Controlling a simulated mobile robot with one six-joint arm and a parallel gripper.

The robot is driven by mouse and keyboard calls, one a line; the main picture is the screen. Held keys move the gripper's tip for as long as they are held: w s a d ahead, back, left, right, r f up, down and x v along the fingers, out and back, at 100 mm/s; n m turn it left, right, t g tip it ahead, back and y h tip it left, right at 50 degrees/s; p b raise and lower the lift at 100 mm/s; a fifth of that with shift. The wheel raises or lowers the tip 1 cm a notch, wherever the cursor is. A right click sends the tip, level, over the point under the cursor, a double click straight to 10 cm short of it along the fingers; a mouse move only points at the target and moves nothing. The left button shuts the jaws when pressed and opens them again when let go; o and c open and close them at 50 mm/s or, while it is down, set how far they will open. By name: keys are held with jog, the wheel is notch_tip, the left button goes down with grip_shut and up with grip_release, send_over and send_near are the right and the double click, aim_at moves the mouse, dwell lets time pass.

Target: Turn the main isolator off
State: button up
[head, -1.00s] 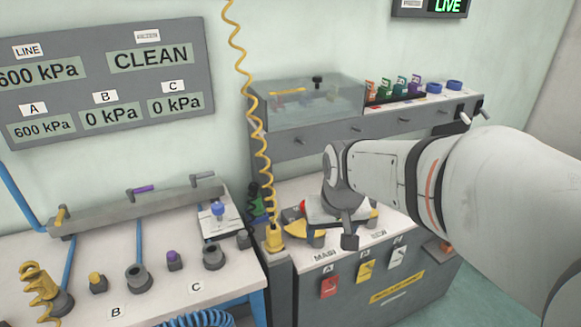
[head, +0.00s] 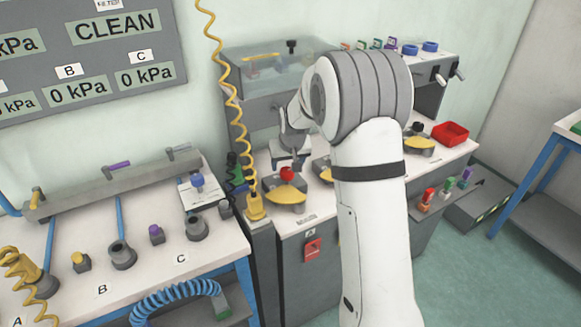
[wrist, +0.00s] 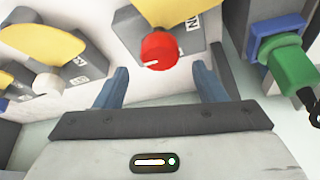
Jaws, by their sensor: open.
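The main isolator is a red round knob (head: 287,174) on a grey box with a yellow plate (head: 287,194), at the left end of the cabinet top. In the wrist view the red knob (wrist: 158,50) shows a white pointer mark toward its left side, beside partly visible lettering. My gripper (wrist: 162,75) is open, with its two blue-grey fingers on either side of the view and the knob centred just beyond their tips.
A yellow coiled hose ends in a yellow plug (head: 256,208) left of the isolator. Another yellow-plated switch (wrist: 60,30) stands beside it. A green connector in a blue collar (wrist: 285,55) is on the other side.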

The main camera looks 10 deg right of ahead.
aim_at(287, 170)
jog(key=shift+x, duration=1.75)
jog(key=shift+s, duration=0.1)
